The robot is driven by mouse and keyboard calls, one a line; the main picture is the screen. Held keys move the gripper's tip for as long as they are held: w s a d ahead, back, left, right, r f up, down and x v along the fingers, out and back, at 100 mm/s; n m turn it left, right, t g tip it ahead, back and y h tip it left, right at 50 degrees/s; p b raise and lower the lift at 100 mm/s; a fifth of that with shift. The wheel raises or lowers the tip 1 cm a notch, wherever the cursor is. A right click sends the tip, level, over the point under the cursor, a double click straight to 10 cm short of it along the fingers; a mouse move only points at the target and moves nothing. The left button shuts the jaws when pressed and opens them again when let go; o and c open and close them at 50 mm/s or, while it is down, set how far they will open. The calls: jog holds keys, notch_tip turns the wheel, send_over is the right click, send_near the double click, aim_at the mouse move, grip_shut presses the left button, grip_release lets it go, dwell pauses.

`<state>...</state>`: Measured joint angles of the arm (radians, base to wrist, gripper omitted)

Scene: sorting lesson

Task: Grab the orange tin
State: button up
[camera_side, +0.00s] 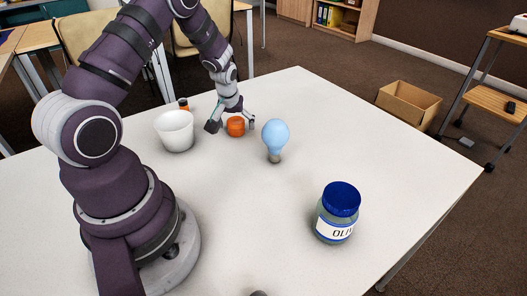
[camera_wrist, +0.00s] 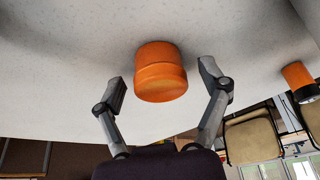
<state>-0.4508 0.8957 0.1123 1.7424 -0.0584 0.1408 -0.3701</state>
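The orange tin (camera_side: 236,127) is a short round can standing on the white table beyond the middle. In the wrist view the orange tin (camera_wrist: 161,72) lies between and just ahead of my two fingers. My gripper (camera_side: 231,125) is low at the table with its fingers on either side of the tin. In the wrist view my gripper (camera_wrist: 168,85) is open, with a gap between each finger and the tin. Neither finger appears to touch it.
A white cup (camera_side: 175,131) stands left of the tin, with a black-and-orange object (camera_side: 184,104) behind it. A light-blue bulb (camera_side: 275,138) stands close on the right. An olive jar (camera_side: 337,212) with a blue lid is nearer the camera. The right of the white table (camera_side: 400,150) is clear.

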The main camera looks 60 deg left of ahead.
jog(key=c, duration=1.1)
jog(key=shift+o, duration=0.2)
